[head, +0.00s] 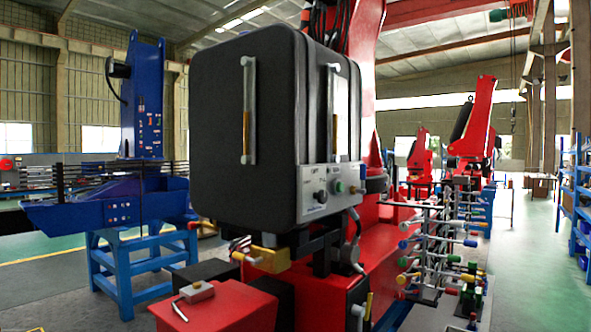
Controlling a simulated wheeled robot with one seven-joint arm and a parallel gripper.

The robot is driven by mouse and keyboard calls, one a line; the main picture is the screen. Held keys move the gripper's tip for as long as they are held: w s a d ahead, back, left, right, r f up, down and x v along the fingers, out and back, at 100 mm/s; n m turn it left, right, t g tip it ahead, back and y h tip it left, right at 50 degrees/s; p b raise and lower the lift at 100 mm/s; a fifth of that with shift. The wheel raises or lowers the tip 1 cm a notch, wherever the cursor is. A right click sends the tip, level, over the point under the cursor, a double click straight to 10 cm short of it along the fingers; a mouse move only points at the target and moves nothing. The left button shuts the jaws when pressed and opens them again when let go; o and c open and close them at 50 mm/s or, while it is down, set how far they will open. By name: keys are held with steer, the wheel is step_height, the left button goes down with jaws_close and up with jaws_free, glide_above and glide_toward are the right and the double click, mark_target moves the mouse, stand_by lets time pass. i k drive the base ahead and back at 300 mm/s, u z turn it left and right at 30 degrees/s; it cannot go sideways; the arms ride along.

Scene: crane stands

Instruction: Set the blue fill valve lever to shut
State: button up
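Several levers with coloured ends stick out from a metal rack (440,250) at the right. One lever with a blue end (404,245) points left on the rack, and another blue end (470,243) points right. I cannot tell which, if either, is the fill valve lever, or whether it is shut. A big black tank (240,140) with two upright sight gauges stands in the middle. My gripper is not in view.
A red box (225,309) with a small grey-handled lever (197,292) stands in the foreground. A yellow-handled part (270,258) sits below the tank. A blue crane on a blue stand (120,265) is at left. Green floor (525,270) is clear at right.

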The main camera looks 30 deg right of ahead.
mark_target(362, 190)
steer(key=z, duration=0.1)
steer(key=i, duration=0.6)
steer(key=z, duration=0.95)
steer(key=i, duration=0.5)
steer(key=z, duration=0.55)
